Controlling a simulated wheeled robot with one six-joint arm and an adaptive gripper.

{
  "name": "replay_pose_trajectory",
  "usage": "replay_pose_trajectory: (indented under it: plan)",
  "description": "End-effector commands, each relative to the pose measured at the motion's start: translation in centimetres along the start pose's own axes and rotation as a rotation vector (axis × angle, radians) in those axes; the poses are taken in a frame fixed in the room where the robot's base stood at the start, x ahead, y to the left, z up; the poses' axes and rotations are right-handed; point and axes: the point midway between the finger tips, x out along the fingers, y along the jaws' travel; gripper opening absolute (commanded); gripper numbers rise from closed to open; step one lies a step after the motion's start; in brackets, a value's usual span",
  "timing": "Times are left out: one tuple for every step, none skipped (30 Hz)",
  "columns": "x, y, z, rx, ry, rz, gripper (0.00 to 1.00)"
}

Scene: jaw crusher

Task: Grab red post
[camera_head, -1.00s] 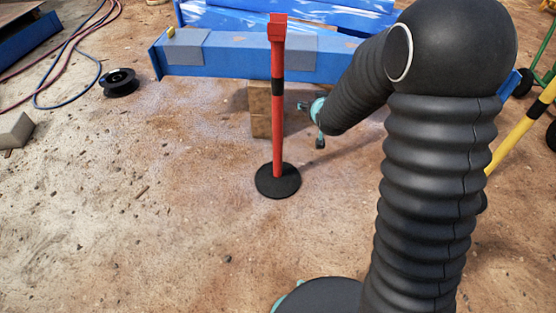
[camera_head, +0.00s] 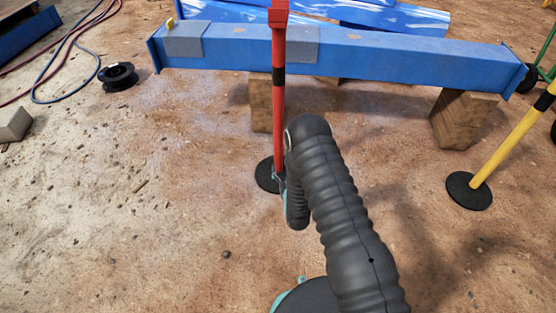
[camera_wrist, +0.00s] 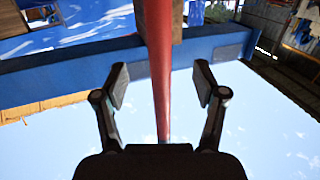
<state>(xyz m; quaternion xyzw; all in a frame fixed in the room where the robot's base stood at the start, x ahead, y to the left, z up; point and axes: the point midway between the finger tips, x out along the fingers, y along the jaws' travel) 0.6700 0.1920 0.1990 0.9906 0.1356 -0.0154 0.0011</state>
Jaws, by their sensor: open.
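The red post (camera_head: 279,110) stands upright on a round black base (camera_head: 266,176) in the head view, with a black band partway up. In the wrist view the red post (camera_wrist: 161,70) runs between the two fingers of my gripper (camera_wrist: 161,86). The fingers are open, one on each side of the post, with a visible gap on both sides. In the head view my gripper (camera_head: 279,180) is low beside the post and mostly hidden by my black-sleeved arm, which also covers part of the base.
A long blue beam (camera_head: 370,55) lies on wooden blocks (camera_head: 462,118) behind the post. A yellow post (camera_head: 512,138) with a black base stands at the right. A black spool (camera_head: 118,78) and hoses lie at the upper left. The left foreground floor is clear.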

Motion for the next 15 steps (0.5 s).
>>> replay_pose_trajectory:
  plan:
    - [-0.5,-0.2,1.0,-0.001,0.008,-0.004,0.71]
    - [-0.8,-0.3,1.3,-0.001,0.014,-0.005,0.71]
    - [-1.0,-0.4,1.6,-0.002,0.020,-0.006,0.71]
    - [-1.0,-0.4,1.7,-0.002,0.024,-0.007,0.71]
    - [-1.0,-0.4,1.8,-0.002,0.028,-0.007,0.71]
    - [-0.8,-0.5,1.9,-0.002,0.032,-0.008,0.71]
    - [-0.6,-0.5,1.9,-0.002,0.033,-0.008,0.71]
    - [-0.2,-0.5,1.9,-0.002,0.034,-0.008,0.71]
    - [0.4,-0.5,1.9,-0.002,0.035,-0.008,0.71]
    - [0.9,-0.5,1.9,-0.002,0.036,-0.008,0.71]
    - [1.4,-0.5,1.8,-0.002,0.035,-0.008,0.71]
    - [2.2,-0.5,1.8,-0.002,0.036,-0.008,0.71]
    - [2.8,-0.5,1.8,-0.002,0.035,-0.008,0.71]
    - [3.4,-0.5,1.8,-0.002,0.035,-0.008,0.71]
    - [4.1,-0.5,1.8,-0.002,0.035,-0.008,0.71]
